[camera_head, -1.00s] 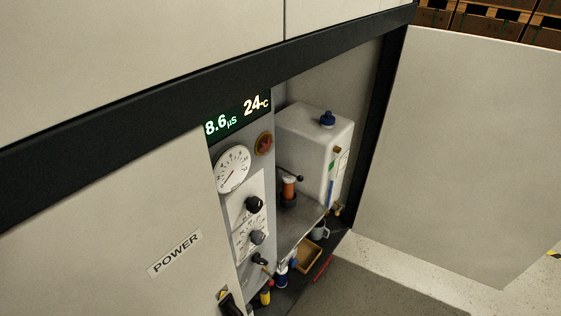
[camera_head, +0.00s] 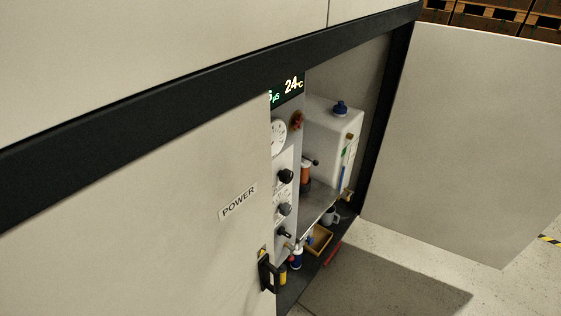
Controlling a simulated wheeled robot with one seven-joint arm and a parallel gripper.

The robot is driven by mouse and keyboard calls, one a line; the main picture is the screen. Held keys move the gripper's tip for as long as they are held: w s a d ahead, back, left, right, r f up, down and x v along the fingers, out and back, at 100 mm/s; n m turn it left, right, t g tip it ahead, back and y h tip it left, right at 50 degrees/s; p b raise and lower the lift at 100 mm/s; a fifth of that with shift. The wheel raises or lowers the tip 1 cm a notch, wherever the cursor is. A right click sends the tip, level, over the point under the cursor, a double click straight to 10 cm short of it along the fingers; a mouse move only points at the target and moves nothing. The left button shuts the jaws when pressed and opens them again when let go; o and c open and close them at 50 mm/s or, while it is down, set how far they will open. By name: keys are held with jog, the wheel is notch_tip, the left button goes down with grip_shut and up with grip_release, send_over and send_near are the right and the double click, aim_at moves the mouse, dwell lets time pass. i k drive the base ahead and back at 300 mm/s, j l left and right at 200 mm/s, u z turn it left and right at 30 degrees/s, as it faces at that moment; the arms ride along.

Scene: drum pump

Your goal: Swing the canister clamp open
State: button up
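An orange canister (camera_head: 305,174) stands on the grey shelf inside the open cabinet bay, partly hidden behind the control panel's edge. A dark arm with a round black knob (camera_head: 315,162) lies across its top and looks like the clamp. It is too small to tell whether the clamp is open or closed. My gripper is not in view.
A white tank (camera_head: 335,135) with a blue cap stands behind the canister. The control panel (camera_head: 285,155) is to its left. A POWER door (camera_head: 150,220) with a black handle (camera_head: 267,271) covers the left. An open door (camera_head: 470,140) stands right.

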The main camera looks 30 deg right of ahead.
aim_at(316, 162)
jog(key=l+u, duration=0.15)
jog(key=l, duration=0.35)
jog(key=k+l+u, duration=0.2)
jog(key=l, duration=0.3)
jog(key=l+u, duration=0.15)
jog(key=l, duration=0.35)
jog(key=k+l+u, duration=0.15)
jog(key=l, duration=0.3)
jog(key=k+l, duration=0.1)
jog(key=l, duration=0.3)
jog(key=k+l, duration=0.1)
jog(key=l, duration=0.25)
jog(key=k+l, duration=0.1)
jog(key=l, duration=0.3)
jog(key=k+l, duration=0.1)
jog(key=l, duration=0.3)
jog(key=k+l, duration=0.1)
jog(key=l, duration=0.25)
jog(key=i+l, duration=0.1)
jog(key=i, duration=0.25)
jog(key=i+l+u, duration=0.1)
jog(key=i, duration=0.3)
jog(key=i+l, duration=0.15)
jog(key=i, duration=0.2)
jog(key=u, duration=0.05)
